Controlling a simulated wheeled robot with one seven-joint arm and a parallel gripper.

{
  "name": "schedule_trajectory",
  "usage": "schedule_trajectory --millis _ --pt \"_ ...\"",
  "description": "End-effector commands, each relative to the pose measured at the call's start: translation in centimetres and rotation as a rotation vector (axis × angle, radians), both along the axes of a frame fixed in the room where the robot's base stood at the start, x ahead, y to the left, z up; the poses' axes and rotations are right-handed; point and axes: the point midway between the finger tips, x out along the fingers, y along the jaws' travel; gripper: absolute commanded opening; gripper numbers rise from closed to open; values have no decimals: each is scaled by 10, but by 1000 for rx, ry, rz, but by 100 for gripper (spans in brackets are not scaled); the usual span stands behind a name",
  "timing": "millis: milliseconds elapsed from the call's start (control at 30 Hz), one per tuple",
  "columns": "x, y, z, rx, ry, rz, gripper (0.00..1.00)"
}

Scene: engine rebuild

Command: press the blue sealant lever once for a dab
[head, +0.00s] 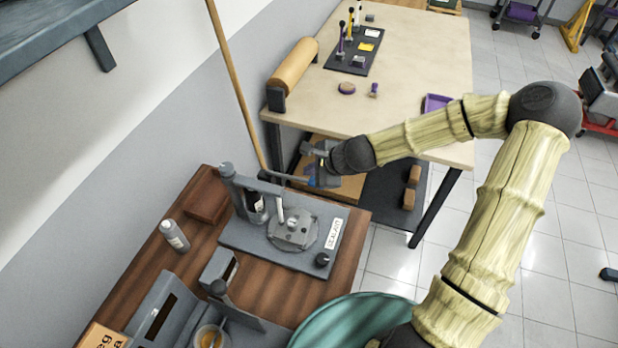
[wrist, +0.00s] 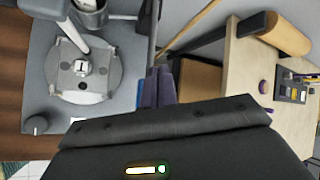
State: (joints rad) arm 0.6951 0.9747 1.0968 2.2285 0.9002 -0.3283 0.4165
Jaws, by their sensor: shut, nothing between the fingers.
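The sealant stand (head: 335,215) is a grey base with a post on the wooden bench, and its label faces up. Its lever (head: 288,177) reaches out to the right from the post top and looks roughly level; a blue tip (head: 313,182) shows by my gripper. My gripper (head: 322,176) is shut and empty at the lever's outer end. In the wrist view, the shut fingers (wrist: 157,88) overlap the end of the lever (wrist: 152,38), with a little blue (wrist: 169,84) beside them. I cannot tell whether they touch. A metal part (head: 293,230) sits on the round plate under the nozzle.
A grey bottle (head: 174,235) and grey holders (head: 165,310) stand on the bench's left. A pale table (head: 400,90) with a tool mat (head: 374,61) is behind. A wooden pole (head: 236,85) leans behind the lever. A green round top (head: 345,325) is in front.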

Motion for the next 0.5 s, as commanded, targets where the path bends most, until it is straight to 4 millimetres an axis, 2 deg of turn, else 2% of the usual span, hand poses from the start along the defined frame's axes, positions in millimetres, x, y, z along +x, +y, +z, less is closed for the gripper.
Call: schedule_trajectory --millis 500 --pt "0 -1 -8 0 -1 1 0"
